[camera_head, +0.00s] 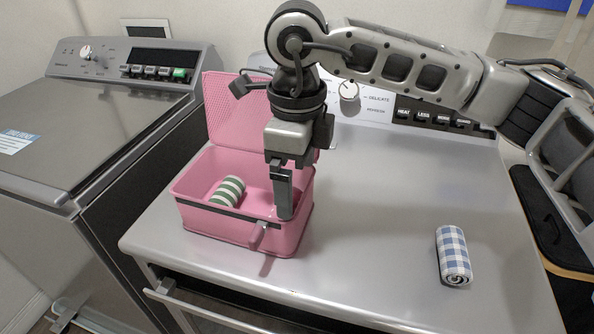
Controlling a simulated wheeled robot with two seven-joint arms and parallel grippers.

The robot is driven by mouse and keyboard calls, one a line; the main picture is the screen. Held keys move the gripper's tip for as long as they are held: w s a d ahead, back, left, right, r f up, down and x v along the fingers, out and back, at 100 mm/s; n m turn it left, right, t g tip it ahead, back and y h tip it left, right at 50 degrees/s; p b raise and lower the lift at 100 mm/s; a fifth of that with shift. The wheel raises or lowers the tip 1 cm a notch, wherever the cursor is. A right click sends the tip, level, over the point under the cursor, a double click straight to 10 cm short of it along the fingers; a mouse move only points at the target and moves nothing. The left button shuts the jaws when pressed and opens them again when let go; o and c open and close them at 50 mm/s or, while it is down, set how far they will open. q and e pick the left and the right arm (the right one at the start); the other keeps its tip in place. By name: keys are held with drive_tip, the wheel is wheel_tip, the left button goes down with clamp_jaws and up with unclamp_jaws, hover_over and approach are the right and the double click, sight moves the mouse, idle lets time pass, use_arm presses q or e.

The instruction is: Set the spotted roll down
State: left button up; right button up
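My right gripper (284,207) points straight down into the right part of a pink box (205,220) with its lid raised. Its fingers show edge-on, so I cannot tell whether they are open or shut. I see no spotted roll; anything between or behind the fingers is hidden. A green-and-white striped roll (228,191) lies inside the box, left of the gripper. A blue-and-white checked roll (453,256) lies on the washer top at the right, well apart from the gripper. My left gripper is not in view.
The box stands at the left front of the grey washer top (370,220). Its pink lid (228,110) stands up behind it. The washer top between box and checked roll is clear. A second grey machine (90,130) stands at the left, past a gap.

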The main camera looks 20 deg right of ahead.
drive_tip(key=shift+r+p, duration=0.65)
drive_tip(key=shift+p, duration=0.05)
drive_tip(key=shift+r, duration=0.4)
use_arm(q)
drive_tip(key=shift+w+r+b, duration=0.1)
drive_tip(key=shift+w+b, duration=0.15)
drive_tip(key=shift+b, duration=0.4)
use_arm(e)
wheel_tip(320, 180, up, 11)
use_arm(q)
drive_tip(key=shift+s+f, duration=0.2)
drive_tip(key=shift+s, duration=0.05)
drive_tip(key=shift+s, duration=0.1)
